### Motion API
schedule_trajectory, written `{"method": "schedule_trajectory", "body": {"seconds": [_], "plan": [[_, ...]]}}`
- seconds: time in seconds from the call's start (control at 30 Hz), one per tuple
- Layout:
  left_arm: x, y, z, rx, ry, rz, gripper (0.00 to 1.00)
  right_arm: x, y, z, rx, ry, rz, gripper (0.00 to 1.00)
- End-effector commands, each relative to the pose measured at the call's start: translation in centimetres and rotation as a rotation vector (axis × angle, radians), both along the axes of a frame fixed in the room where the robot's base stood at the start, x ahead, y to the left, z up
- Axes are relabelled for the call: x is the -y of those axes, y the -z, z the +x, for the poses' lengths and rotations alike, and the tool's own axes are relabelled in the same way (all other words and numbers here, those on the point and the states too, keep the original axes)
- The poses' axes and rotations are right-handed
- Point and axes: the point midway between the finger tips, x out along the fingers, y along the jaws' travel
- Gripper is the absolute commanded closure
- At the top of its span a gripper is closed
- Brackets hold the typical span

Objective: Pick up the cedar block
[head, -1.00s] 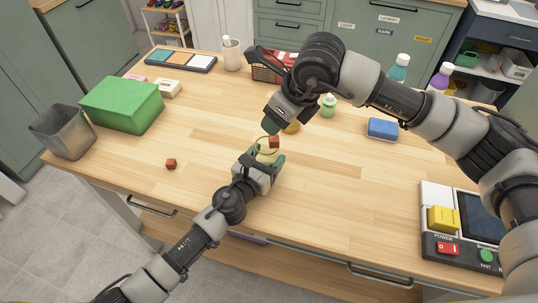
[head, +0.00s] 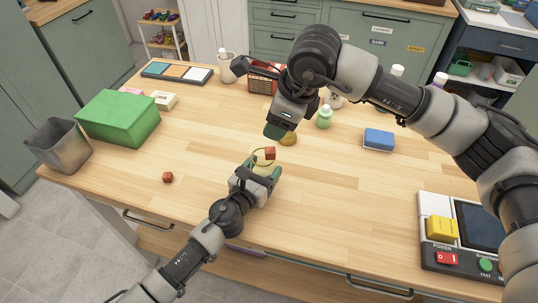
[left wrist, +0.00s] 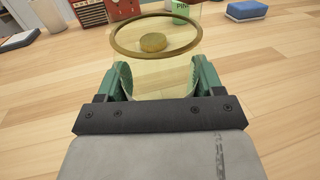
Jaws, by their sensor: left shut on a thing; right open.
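One small red-brown cedar block (head: 168,177) lies on the table at left, apart from both grippers. Another red-brown block (head: 270,153) shows at the mouth of a clear jar; I cannot tell if it is above or inside it. My left gripper (head: 262,172) is shut around this jar, whose brown rim (left wrist: 115,47) shows in the left wrist view. My right gripper (head: 274,131) is open, pointing down just above that second block. A round brown lid (head: 289,139) lies just beyond the jar; it also shows in the left wrist view (left wrist: 153,42).
A green box (head: 118,117) and a grey bin (head: 62,147) stand at left. A green bottle (head: 324,117) and a blue sponge (head: 379,140) are beyond, to the right. A scale-like device (head: 440,257) sits front right. The table's centre right is clear.

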Motion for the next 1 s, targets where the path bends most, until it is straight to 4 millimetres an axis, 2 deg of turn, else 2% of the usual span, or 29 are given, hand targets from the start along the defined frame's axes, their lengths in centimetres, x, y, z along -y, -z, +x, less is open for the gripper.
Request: {"method": "schedule_trajectory", "body": {"seconds": [0.4,0.7,0.9,1.0], "plan": [[0.0,-0.1,0.0,0.003,0.0,-0.002,0.66,-0.4,-0.5,0.6,0.094,-0.766,-0.253,0.45],[0.0,-0.1,0.0,0.002,0.0,-0.001,0.66,-0.5,-1.1,0.9,0.128,-1.341,-0.365,0.45],[0.0,-0.1,0.0,0.002,0.0,-0.001,0.66,-0.6,-1.6,1.0,0.143,-1.665,-0.395,0.45],[0.0,-0.1,0.0,0.002,0.0,-0.001,0.66,-0.6,-1.7,1.0,0.147,-1.774,-0.401,0.45]]}}
